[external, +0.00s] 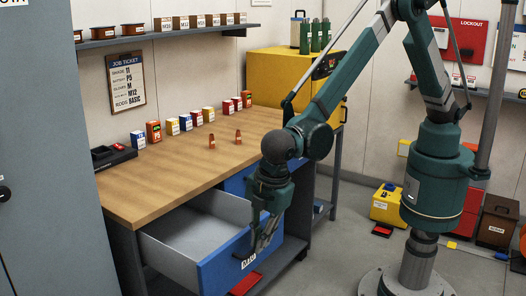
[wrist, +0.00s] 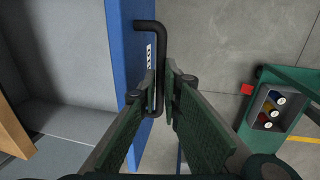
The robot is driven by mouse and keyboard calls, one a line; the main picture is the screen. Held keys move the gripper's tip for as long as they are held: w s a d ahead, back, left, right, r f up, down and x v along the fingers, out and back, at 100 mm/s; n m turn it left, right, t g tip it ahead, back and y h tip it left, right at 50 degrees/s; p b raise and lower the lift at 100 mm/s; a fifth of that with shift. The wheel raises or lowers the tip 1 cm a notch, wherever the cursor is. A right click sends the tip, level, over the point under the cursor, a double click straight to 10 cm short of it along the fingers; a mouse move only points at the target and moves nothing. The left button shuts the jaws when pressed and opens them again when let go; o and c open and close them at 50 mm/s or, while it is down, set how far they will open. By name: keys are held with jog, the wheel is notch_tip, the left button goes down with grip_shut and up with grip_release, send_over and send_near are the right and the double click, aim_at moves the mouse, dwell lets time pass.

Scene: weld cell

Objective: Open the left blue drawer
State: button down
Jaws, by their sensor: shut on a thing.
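The left blue drawer (external: 222,274) is pulled well out from under the wooden-topped bench in the external view. Its grey inside shows and looks empty. Its blue front also shows in the wrist view (wrist: 130,50), with a white label on its face. My gripper (external: 258,248) is at the front of this drawer, beside its label. In the wrist view my gripper (wrist: 165,88) is shut on the black bar handle (wrist: 158,50), with a finger on each side of the bar. My gripper hides part of the handle in the external view.
A second blue drawer (external: 238,182) to the right appears shut. Small boxes stand on the bench top (external: 175,178). A green cart (wrist: 285,95) with a bin shows at right. A grey cabinet (external: 45,130) stands at left.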

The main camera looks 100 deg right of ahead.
jog(key=s+a, duration=0.4)
jog(key=shift+s+a, duration=0.25)
jog(key=c, duration=2.8)
grip_release()
jog(key=shift+r, duration=0.1)
jog(key=shift+s+a+r, duration=0.25)
jog(key=shift+r, duration=1.7)
jog(key=shift+s+a+r, duration=0.25)
jog(key=shift+s+r, duration=0.05)
jog(key=shift+r, duration=1.6)
jog(key=shift+s+a+r, duration=0.25)
jog(key=shift+r, duration=1.7)
